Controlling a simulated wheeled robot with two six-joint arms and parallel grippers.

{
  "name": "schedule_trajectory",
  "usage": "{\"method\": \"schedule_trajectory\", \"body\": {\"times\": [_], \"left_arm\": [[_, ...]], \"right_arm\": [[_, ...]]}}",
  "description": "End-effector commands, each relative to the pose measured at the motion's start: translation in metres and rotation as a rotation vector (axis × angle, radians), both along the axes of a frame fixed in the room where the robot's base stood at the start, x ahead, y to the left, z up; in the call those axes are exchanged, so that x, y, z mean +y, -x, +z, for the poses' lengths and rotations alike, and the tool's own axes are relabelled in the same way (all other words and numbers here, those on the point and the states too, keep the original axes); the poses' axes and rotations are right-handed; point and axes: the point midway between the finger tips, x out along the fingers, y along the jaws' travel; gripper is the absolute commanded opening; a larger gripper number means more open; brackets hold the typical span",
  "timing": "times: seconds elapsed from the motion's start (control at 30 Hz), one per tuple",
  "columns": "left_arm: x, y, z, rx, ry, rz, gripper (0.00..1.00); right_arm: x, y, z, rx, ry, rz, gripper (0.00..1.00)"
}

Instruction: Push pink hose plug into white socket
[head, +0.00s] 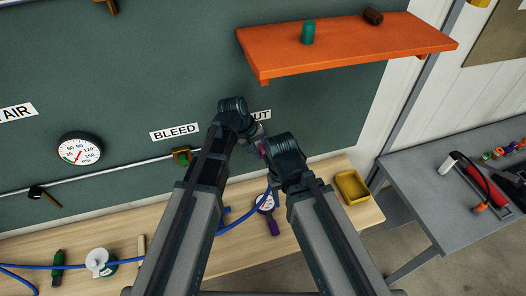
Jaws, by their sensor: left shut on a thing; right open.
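My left gripper (257,133) is at the green wall panel, just under the partly covered OUT label (261,114). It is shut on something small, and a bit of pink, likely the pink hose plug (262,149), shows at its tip. My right gripper (268,153) is just below and right of it, with its open jaws close to the pink bit; I cannot tell whether they touch. A blue hose (246,219) rises from the bench toward the two grippers. I cannot make out the white socket; my grippers cover that part of the panel.
An orange shelf (345,48) with a green cylinder (308,32) and a brown one (373,16) juts out above right. On the wooden bench (205,262) are a round gauge (266,203), a yellow tray (352,187) and a white-topped reel (98,260). A grey table (432,188) stands right.

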Motion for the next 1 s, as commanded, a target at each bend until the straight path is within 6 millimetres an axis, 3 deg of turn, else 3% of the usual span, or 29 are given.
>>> {"method": "schedule_trajectory", "body": {"times": [0.4, 0.43, 0.6, 1.0], "left_arm": [[0.0025, -0.0082, 0.0001, 0.0, 0.0, 0.0, 0.0], [0.0025, -0.0082, 0.0001, 0.0, 0.0, 0.0, 0.38], [0.0025, -0.0077, 0.0, 0.0, 0.0, 0.0, 0.69], [0.004, -0.007, 0.006, 0.0, 0.0, 0.0, 0.71]], "right_arm": [[0.0, 0.0, 0.0, 0.0, 0.0, 0.0, 0.5], [0.0, 0.0, 0.0, 0.0, 0.0, 0.0, 0.5], [0.0, 0.0, 0.0, 0.0, 0.0, 0.0, 0.5], [0.0, 0.0001, 0.006, 0.0, 0.0, -0.002, 0.5]]}}
